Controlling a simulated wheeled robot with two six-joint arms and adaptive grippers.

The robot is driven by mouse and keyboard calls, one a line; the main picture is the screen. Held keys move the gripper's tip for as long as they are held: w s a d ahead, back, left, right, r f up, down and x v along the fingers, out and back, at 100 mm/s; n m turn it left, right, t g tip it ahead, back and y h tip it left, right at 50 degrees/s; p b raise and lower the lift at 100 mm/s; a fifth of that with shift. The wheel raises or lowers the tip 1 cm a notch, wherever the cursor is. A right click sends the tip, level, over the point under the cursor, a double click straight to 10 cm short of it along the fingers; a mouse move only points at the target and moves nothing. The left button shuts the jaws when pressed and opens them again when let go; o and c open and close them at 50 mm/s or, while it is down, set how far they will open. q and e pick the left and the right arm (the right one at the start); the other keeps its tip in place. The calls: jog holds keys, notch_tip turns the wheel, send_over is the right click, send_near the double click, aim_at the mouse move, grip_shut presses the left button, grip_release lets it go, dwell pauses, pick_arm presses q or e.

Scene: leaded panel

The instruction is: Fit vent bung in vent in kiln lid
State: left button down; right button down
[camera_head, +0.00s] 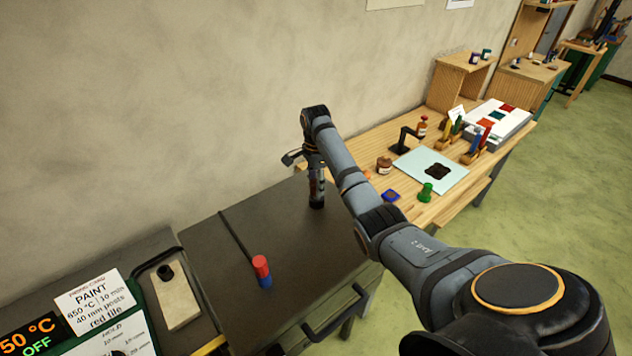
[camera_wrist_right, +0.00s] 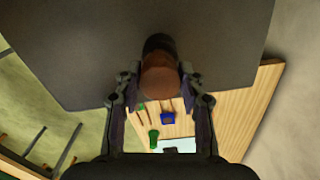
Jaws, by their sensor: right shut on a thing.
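The kiln lid (camera_head: 230,260) is a dark grey slab on the bench, with a dark bar handle at its front edge. My right gripper (camera_head: 316,186) points down over its back right part. In the right wrist view, the gripper (camera_wrist_right: 160,85) is shut on the vent bung (camera_wrist_right: 160,79), a short cylinder with a brown end and a dark far part. The bung's dark lower end (camera_head: 317,203) shows at the lid surface in the head view. I cannot tell whether it is in the vent, which I do not see. My left gripper is not in view.
A beige block with a black knob (camera_head: 176,300) and printed cards (camera_head: 95,303) lie left. A wooden bench (camera_head: 450,205) with jars and a pale sheet stands right. A wall rises behind.

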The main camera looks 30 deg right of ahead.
jog(key=shift+f, duration=1.05)
jog(key=c, duration=0.7)
grip_release()
notch_tip(320, 180, up, 2)
jog(key=shift+r, duration=2.55)
